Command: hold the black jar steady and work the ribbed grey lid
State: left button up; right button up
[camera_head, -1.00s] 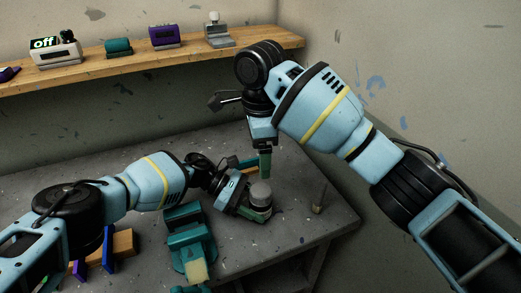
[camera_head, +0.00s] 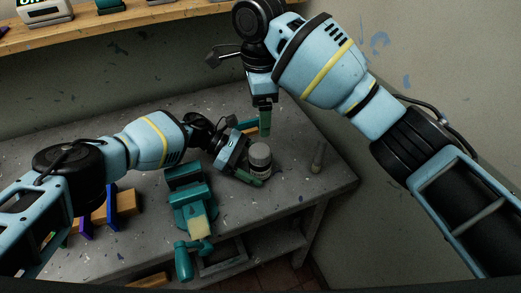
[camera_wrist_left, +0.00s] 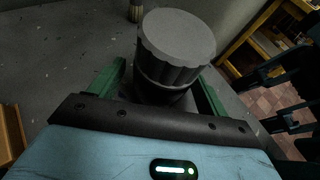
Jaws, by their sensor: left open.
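The black jar stands upright on the grey bench, with its ribbed grey lid (camera_head: 260,150) on top. In the left wrist view the lid (camera_wrist_left: 177,38) shows large, and the dark jar body (camera_wrist_left: 160,94) is partly hidden below it. My left gripper (camera_head: 248,172) is low at the jar. Its green fingers (camera_wrist_left: 160,90) are open, one on each side of the jar body; whether they touch it I cannot tell. My right gripper (camera_head: 265,122) points down, appearing just above and behind the lid. Its fingers overlap in this view, so their opening is unclear.
A teal vise (camera_head: 192,205) stands left of the jar, close to my left gripper. A small peg (camera_head: 318,157) stands to the right near the bench edge. A wooden shelf (camera_head: 120,18) with several devices runs along the wall.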

pick_arm(q)
jog(key=v, duration=1.2)
